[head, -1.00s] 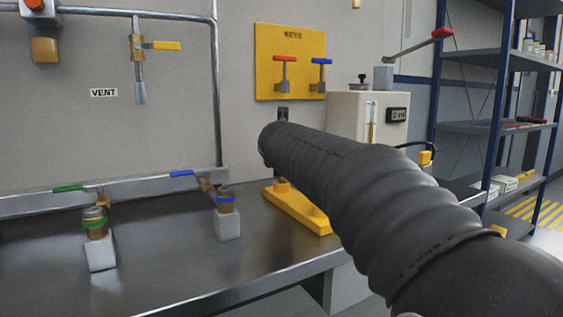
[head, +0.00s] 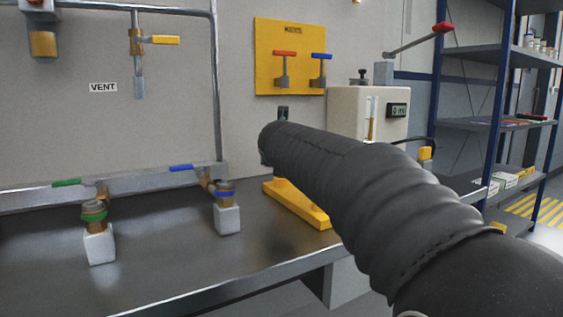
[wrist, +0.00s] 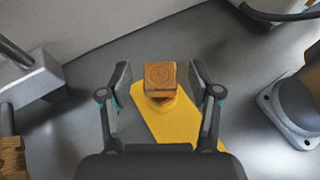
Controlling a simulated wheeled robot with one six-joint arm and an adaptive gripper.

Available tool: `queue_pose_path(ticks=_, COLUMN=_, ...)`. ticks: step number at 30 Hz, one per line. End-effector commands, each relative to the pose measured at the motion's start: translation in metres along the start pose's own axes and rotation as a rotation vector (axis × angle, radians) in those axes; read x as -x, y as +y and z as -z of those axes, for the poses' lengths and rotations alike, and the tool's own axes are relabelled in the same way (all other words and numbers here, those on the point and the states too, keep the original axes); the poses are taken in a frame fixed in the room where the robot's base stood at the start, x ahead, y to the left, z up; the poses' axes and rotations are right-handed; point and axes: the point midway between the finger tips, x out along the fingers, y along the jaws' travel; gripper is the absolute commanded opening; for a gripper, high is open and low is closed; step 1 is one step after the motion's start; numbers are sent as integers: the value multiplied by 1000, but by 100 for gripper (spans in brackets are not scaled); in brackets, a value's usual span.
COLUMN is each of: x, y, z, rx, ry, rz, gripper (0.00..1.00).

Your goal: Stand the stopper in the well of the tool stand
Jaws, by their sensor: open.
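In the wrist view, my gripper (wrist: 160,84) is open, with one finger on each side of a brown, square-topped block that looks like the stopper (wrist: 160,75). A gap shows between the block and each finger. The block stands over a round yellow collar on the yellow tool stand (wrist: 178,122). Its lower part is hidden from above, so I cannot tell how deep it sits in the well. In the head view, the stand (head: 308,212) lies on the bench, partly covered by my arm.
Two valves on pale blocks, one with a green handle (head: 67,183) and one with a blue handle (head: 181,168), stand on the steel bench (head: 170,265) to the left. A cream box with a display (head: 345,112) stands behind my arm.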

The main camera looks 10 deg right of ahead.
Motion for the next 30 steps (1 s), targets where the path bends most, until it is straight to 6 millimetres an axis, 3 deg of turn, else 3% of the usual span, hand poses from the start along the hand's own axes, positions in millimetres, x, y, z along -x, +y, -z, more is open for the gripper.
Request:
queue_pose_path(ticks=5, x=21, y=0, z=-2, rx=-1, ry=-4, rz=-2, gripper=63)
queue_pose_path(ticks=18, x=101, y=0, z=0, rx=0, ry=-2, rz=-2, gripper=63)
queue_pose_path(ticks=24, x=117, y=0, z=0, rx=0, ry=-2, rz=-1, gripper=63)
queue_pose_path(ticks=30, x=119, y=0, z=0, rx=0, ry=-1, rz=0, gripper=63)
